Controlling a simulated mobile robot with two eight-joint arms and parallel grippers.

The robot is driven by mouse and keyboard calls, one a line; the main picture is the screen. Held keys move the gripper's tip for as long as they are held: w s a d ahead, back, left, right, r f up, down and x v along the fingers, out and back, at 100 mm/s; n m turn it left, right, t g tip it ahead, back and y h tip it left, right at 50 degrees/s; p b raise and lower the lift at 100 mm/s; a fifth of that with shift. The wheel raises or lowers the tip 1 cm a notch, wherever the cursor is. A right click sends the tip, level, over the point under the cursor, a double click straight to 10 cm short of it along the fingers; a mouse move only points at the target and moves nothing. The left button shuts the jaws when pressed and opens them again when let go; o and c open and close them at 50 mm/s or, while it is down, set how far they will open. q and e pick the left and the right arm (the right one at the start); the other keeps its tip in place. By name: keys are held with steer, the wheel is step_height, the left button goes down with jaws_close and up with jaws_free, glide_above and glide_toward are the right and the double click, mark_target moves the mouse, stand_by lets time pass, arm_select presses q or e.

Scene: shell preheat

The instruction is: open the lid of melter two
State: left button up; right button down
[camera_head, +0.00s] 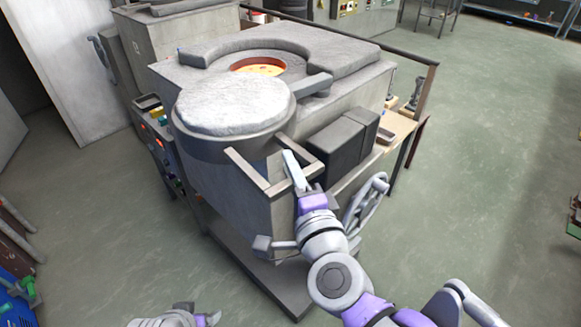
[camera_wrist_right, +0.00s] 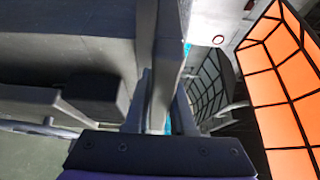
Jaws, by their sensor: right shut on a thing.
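The grey melter (camera_head: 205,75) stands in the middle of the head view. Its round opening (camera_head: 258,67) shows, with an orange glow inside. The thick round lid (camera_head: 232,104) with a pale rough top sits nearer to me, off to the side of the opening. A bar handle (camera_head: 245,170) sticks out from the lid's near side. My right gripper (camera_head: 294,172) is shut on this handle near its right end. The right wrist view shows a grey bar (camera_wrist_right: 166,65) between the fingers. My left gripper (camera_head: 211,319) is only partly in view at the bottom edge, its jaws unclear.
A dark box (camera_head: 343,145) and a spoked handwheel (camera_head: 366,205) are close to my right arm. A control panel (camera_head: 162,145) is on the melter's left side. A rail (camera_head: 428,85) runs behind. Open floor (camera_head: 480,150) lies to the right.

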stand_by(0.3)
steer(key=c, duration=0.8)
jaws_free()
steer(key=shift+o, duration=0.2)
arm_select(q)
step_height(320, 180, down, 11)
steer(key=s+b, duration=0.2)
steer(key=b, duration=0.7)
steer(key=shift+s+f+g+b, duration=0.2)
steer(key=shift+s+g+b, duration=0.1)
steer(key=shift+s+b, duration=0.1)
arm_select(e)
steer(key=v, duration=1.1)
steer(key=shift+w, duration=0.15)
